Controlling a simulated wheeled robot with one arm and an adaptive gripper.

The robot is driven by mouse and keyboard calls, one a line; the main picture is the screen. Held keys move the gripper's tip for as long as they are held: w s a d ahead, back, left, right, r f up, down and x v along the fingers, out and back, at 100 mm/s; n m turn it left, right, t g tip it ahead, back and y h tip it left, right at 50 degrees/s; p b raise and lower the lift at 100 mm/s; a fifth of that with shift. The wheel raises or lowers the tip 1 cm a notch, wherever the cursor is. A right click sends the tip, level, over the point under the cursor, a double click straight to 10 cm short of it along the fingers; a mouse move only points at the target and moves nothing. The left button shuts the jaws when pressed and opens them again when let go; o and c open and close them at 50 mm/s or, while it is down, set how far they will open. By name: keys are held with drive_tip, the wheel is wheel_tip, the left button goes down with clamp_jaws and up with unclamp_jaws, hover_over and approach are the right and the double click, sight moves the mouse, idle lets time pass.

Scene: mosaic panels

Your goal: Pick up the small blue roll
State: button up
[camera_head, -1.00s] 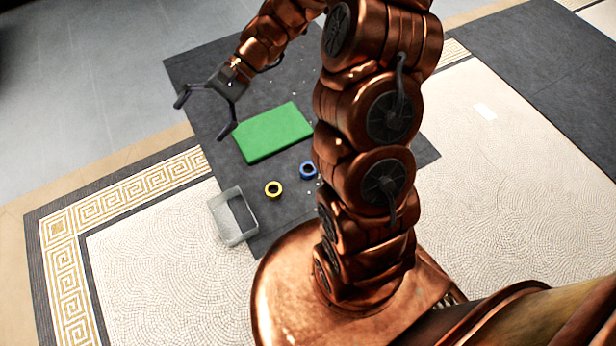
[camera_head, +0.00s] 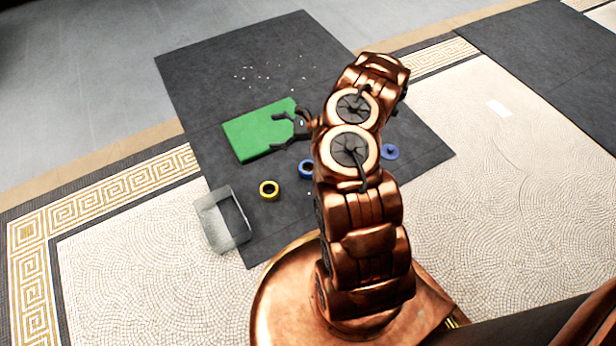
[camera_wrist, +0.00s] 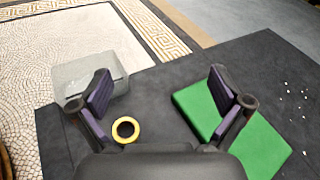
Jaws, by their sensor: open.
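A blue roll (camera_head: 306,169) lies on the dark mat in the head view, partly hidden behind my arm. A flat blue disc (camera_head: 390,152) with a raised middle lies to the right of my arm; I cannot tell which is the small blue roll. My gripper (camera_head: 281,131) is open and empty, over or near the right end of the green board, beyond the blue roll. Neither blue item shows in the wrist view.
A yellow roll (camera_head: 269,190) lies left of the blue roll and also shows in the wrist view (camera_wrist: 126,130). A grey open bin (camera_head: 241,238) stands at the mat's left edge. The green board (camera_head: 250,140) lies behind the rolls. Small white bits (camera_head: 265,73) are scattered on the far mat.

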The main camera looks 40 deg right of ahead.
drive_tip(key=s+d+f+m+t+h+b, duration=0.15)
drive_tip(key=d+f, duration=0.25)
drive_tip(key=f, duration=0.4)
drive_tip(key=s+d+f+m+h+b, duration=0.2)
drive_tip(key=s+d+f+b, duration=0.1)
drive_tip(key=d+f, duration=0.3)
drive_tip(key=m+h+b, duration=0.2)
drive_tip(key=m+b, duration=0.1)
approach(303, 167)
drive_tip(key=shift+t, duration=0.45)
drive_tip(key=shift+s+f+b+x, duration=0.15)
drive_tip(key=shift+b+x, duration=0.45)
drive_tip(key=shift+x, duration=0.55)
drive_tip(key=shift+s+f+b+x, duration=0.15)
drive_tip(key=shift+b+x, duration=0.45)
drive_tip(key=shift+x, duration=0.55)
drive_tip(key=shift+f+b+x, duration=0.15)
drive_tip(key=shift+b+x, duration=0.45)
drive_tip(key=shift+x, duration=0.55)
drive_tip(key=shift+w+a, duration=0.3)
drive_tip(key=shift+r, duration=0.1)
drive_tip(key=shift+c, duration=0.4)
drive_tip(key=c, duration=1.2)
